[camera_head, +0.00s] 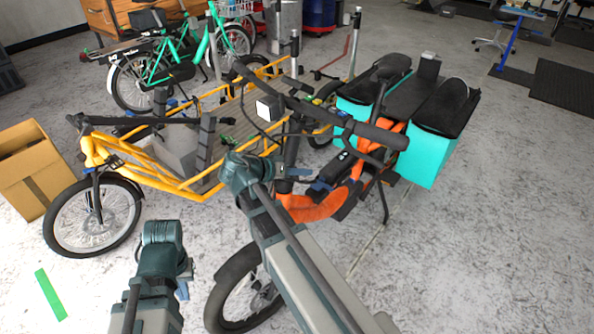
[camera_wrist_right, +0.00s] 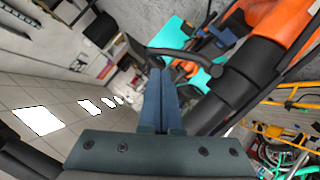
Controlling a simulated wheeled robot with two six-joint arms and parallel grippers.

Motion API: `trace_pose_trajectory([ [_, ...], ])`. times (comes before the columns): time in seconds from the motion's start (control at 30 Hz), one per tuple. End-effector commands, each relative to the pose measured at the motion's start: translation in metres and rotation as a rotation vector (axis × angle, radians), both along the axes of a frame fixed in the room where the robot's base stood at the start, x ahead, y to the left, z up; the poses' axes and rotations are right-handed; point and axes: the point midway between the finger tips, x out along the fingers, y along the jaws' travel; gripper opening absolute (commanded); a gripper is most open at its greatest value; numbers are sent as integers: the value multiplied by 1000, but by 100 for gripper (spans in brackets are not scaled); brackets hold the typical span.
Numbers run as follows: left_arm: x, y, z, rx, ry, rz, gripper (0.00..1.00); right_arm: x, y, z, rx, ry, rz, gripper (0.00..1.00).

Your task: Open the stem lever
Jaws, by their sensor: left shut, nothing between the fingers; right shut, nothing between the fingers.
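The orange cargo bike (camera_head: 310,208) stands at the middle, its dark stem (camera_head: 291,145) rising to a black handlebar (camera_head: 360,128). A small blue part (camera_head: 319,186) sits low by the stem; it may be the stem lever, but I cannot tell its position. Blue also shows beside the dark tube in the right wrist view (camera_wrist_right: 218,42). My right gripper (camera_head: 297,171) is by the stem, shut and empty; its fingers are pressed together in the wrist view (camera_wrist_right: 160,78). Contact with the bike is unclear. My left gripper (camera_head: 183,288) is shut and empty, low at left.
A yellow cargo bike (camera_head: 165,180) stands close behind on the left, with a cardboard box (camera_head: 32,165) beside it. Turquoise bags (camera_head: 430,158) hang at the orange bike's rear.

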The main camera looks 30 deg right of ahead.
Motion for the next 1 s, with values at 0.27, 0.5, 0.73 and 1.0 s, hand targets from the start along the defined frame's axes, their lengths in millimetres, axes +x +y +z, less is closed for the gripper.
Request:
trace_pose_trajectory([
  [0.27,0,0,-8,0,0,0,0,-7,1,-8,0,0,0,0],
  [0.5,0,0,-7,0,0,0,0,-7,1,-7,-1,0,-1,0],
  [0.73,0,0,-9,0,0,0,0,-9,2,-9,6,-29,-10,0],
  [1.0,0,0,-10,0,0,0,0,-11,2,-12,16,-75,-24,0],
])
